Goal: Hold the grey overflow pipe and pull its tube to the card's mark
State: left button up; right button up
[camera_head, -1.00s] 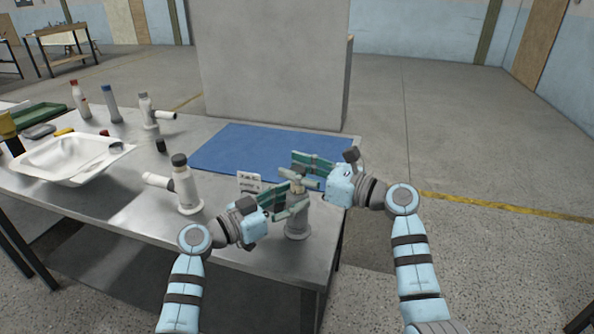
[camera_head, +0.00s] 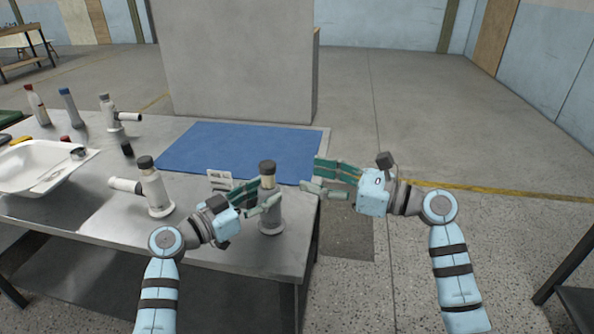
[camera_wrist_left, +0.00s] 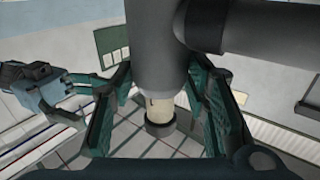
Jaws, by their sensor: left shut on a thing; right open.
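The grey overflow pipe (camera_head: 271,218) stands upright near the table's front right corner, with a dark cap (camera_head: 267,166) on top. My left gripper (camera_head: 259,201) is shut around its middle from the left. In the left wrist view the grey pipe (camera_wrist_left: 158,50) runs between the green fingers (camera_wrist_left: 160,108), with a pale tube section and a dark ring at its lower end. The white card (camera_head: 219,181) with dark marks stands just behind and left of the pipe; its mark is too small to read. My right gripper (camera_head: 312,176) is open and empty, right of the pipe and apart from it.
A similar white pipe (camera_head: 155,193) with a side branch stands left of my left gripper. A blue mat (camera_head: 238,149) lies behind. A white basin (camera_head: 25,183), another branched pipe (camera_head: 111,114) and bottles (camera_head: 68,107) stand at left. The table's right edge is close to the pipe.

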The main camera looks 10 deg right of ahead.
pick_arm(q)
jog(key=o, duration=1.3)
jog(key=shift+a, duration=0.1)
